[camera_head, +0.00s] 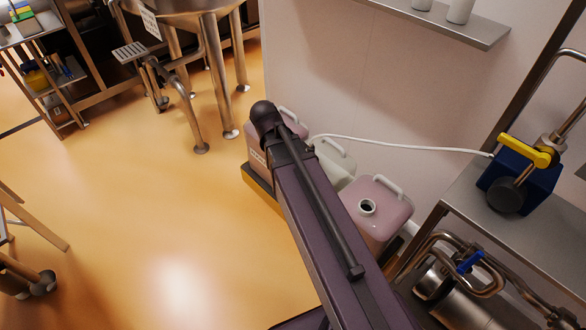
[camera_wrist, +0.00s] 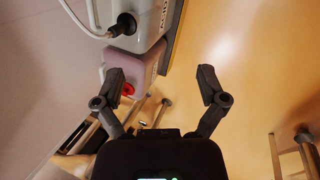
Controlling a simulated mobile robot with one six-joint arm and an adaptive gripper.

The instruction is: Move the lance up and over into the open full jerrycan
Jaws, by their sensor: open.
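The lance (camera_wrist: 124,27) shows in the wrist view as a dark fitting in the neck of a pale jerrycan (camera_wrist: 148,14), with a white hose (camera_wrist: 78,20) running from it. In the head view this pale jerrycan (camera_head: 338,163) stands in the middle of a row, and my arm hides its neck and the lance. A pink jerrycan (camera_head: 385,222) with an open dark neck stands nearest; its fill level cannot be told. My gripper (camera_wrist: 161,78) is open and empty, apart from the lance, which lies beyond its left finger in the wrist view. The head view hides my gripper.
Another pink jerrycan (camera_head: 292,122), with a red cap in the wrist view (camera_wrist: 146,66), stands behind the pale one. The hose reaches a blue pump (camera_head: 520,183) on a steel bench at right. A wall closes the back; the orange floor (camera_head: 150,200) at left is clear.

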